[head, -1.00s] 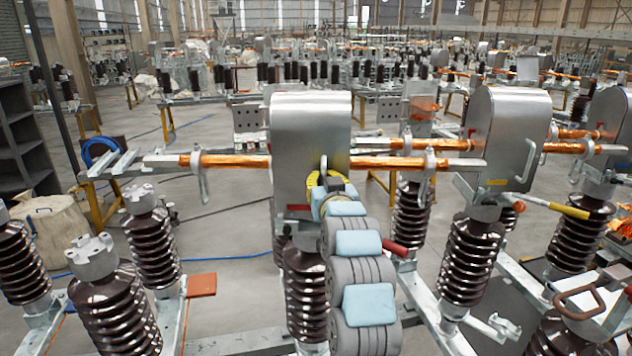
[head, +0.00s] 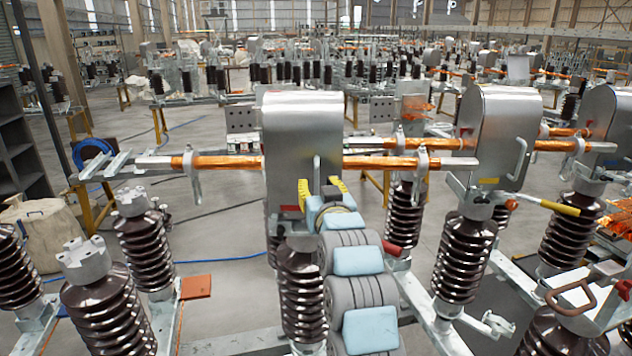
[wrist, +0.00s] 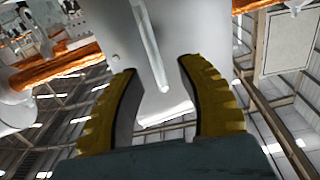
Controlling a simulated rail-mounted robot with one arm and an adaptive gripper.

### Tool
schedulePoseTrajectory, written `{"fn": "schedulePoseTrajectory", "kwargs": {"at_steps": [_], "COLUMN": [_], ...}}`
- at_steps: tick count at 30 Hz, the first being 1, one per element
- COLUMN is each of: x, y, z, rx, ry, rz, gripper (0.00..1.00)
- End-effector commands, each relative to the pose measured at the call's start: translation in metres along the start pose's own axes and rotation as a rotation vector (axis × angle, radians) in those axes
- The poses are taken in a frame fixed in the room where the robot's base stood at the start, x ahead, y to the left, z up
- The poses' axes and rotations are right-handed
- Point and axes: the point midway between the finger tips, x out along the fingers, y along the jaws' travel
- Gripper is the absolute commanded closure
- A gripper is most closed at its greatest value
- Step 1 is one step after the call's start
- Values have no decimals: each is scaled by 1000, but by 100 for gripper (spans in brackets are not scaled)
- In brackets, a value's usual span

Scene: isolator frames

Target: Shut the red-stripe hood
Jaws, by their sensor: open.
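The red-stripe hood (head: 300,130) is a rounded metal cover standing upright above a brown insulator, with a small red label low on its front face. A thin upright bar handle (head: 317,170) is on its front face. My gripper (head: 322,185) is open, its yellow fingers pointing up in front of the hood, close to the handle's lower part. In the wrist view the handle (wrist: 150,45) reaches down into the gap between the open fingers (wrist: 157,68). The hood's pale face (wrist: 105,30) fills the upper middle. I cannot tell whether the fingers touch the handle.
A similar hood with a yellow label (head: 500,130) stands to the right, and another (head: 608,125) beyond it. Copper-wrapped bars (head: 225,162) run out on either side of the red-stripe hood. Brown ribbed insulators (head: 108,310) stand close around my arm. Clear floor (head: 215,220) shows at left.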

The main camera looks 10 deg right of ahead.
Motion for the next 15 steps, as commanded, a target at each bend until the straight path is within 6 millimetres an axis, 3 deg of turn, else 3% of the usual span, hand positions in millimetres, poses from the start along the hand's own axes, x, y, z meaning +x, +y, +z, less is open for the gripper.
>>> {"fn": "schedulePoseTrajectory", "kwargs": {"at_steps": [15], "x": [-63], "y": [0], "z": [1], "rx": [0], "ry": [-1], "rz": [0], "gripper": [61]}}
